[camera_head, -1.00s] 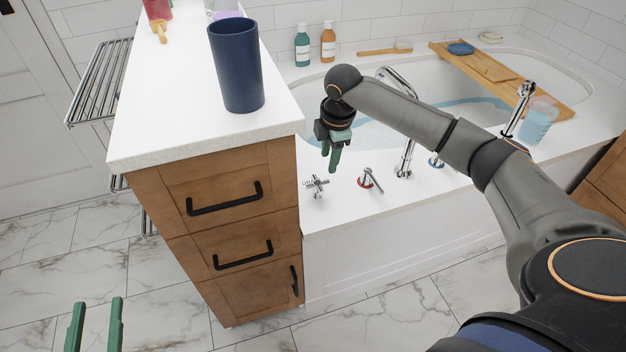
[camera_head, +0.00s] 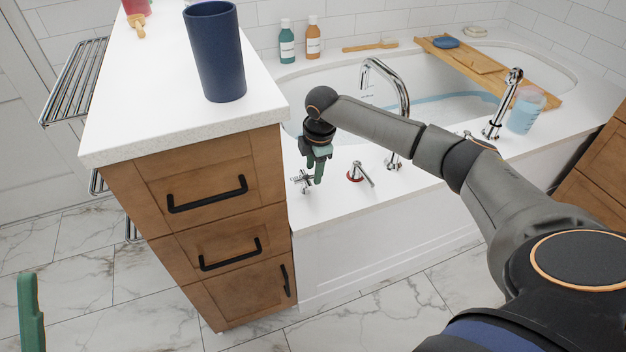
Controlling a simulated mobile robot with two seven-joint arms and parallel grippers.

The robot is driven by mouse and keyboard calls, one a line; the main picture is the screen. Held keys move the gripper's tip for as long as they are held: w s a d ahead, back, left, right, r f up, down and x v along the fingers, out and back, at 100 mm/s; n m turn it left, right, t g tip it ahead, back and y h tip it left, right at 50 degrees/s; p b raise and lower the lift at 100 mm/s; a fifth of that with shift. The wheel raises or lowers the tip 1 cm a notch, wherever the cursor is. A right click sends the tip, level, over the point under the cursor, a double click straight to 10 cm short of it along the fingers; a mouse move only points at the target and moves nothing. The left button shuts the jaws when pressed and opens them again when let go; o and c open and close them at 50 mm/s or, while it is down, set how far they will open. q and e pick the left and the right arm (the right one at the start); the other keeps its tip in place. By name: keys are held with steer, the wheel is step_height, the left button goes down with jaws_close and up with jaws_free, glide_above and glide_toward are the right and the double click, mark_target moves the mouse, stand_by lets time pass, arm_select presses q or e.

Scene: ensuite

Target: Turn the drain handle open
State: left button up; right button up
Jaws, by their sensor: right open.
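A small chrome cross-shaped handle (camera_head: 303,181), which appears to be the drain handle, stands on the white tub deck beside the wooden cabinet. My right gripper (camera_head: 317,178) points down just at the right side of this handle, with its green fingers open. The fingers partly overlap the handle in the picture, and I cannot tell whether they touch it. My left gripper (camera_head: 32,315) shows only as one green finger at the bottom left edge, far from the handle.
A chrome lever with a red ring (camera_head: 360,174) and the tall tub spout (camera_head: 390,90) stand to the right of the handle. The wooden cabinet (camera_head: 215,225) with its white top rises close on the left. A dark blue cup (camera_head: 215,55) stands on that top.

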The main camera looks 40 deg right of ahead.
steer(key=shift+w+d+f+b, duration=0.1)
steer(key=shift+w+f+b, duration=0.15)
steer(key=shift+f, duration=0.7)
steer(key=shift+w+f+b, duration=0.15)
steer(key=shift+f+b, duration=0.2)
steer(key=shift+f, duration=0.6)
jaws_close()
